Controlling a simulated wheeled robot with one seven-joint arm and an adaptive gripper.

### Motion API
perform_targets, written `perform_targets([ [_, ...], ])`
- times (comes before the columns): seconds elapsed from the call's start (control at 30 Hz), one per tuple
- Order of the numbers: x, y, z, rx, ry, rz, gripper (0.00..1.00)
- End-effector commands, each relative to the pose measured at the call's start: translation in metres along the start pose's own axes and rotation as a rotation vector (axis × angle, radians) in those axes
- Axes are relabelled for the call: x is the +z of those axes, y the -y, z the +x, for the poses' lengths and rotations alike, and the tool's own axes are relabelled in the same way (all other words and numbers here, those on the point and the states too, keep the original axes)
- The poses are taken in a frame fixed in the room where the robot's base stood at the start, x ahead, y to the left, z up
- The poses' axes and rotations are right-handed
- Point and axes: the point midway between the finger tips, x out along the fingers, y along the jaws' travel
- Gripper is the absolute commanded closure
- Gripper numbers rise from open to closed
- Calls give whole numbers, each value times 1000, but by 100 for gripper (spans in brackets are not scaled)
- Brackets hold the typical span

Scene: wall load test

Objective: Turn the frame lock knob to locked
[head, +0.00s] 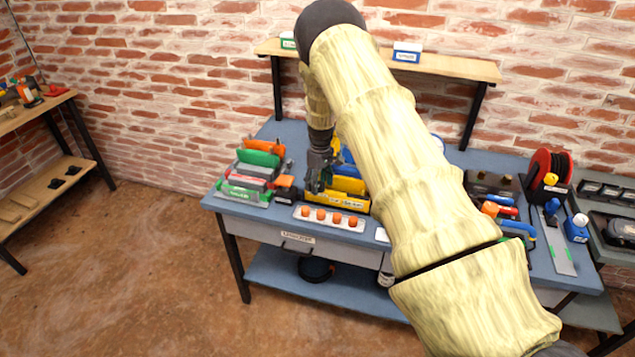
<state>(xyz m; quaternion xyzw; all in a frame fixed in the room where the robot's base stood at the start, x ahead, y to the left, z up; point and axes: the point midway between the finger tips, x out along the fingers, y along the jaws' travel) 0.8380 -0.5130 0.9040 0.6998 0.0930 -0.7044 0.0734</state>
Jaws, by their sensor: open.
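My gripper (317,183) hangs pointing down over the blue workbench (262,228), close to a yellow labelled bin (350,201). It is open, and I see nothing between its fingers, though they are small here. I cannot single out the frame lock knob; it is too small to tell or hidden behind my arm. A pale strip with several round orange pieces (337,220) lies at the bench's front edge, just in front of the yellow bin. My arm hides the middle of the bench.
Left of my gripper stands a rack of coloured items (258,160). A red cable reel (548,172) and tools are at the right. A wooden shelf (455,68) runs above the bench before the brick wall. Open floor (150,270) lies to the left.

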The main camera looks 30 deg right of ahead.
Motion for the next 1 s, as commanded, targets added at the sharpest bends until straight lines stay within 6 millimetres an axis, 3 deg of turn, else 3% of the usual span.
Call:
perform_targets([
  [0.13,-4,-1,2,-1,3,1,42],
  [0.4,-10,-3,9,-2,11,0,88],
  [1.0,-10,-3,10,-2,9,63,88],
])
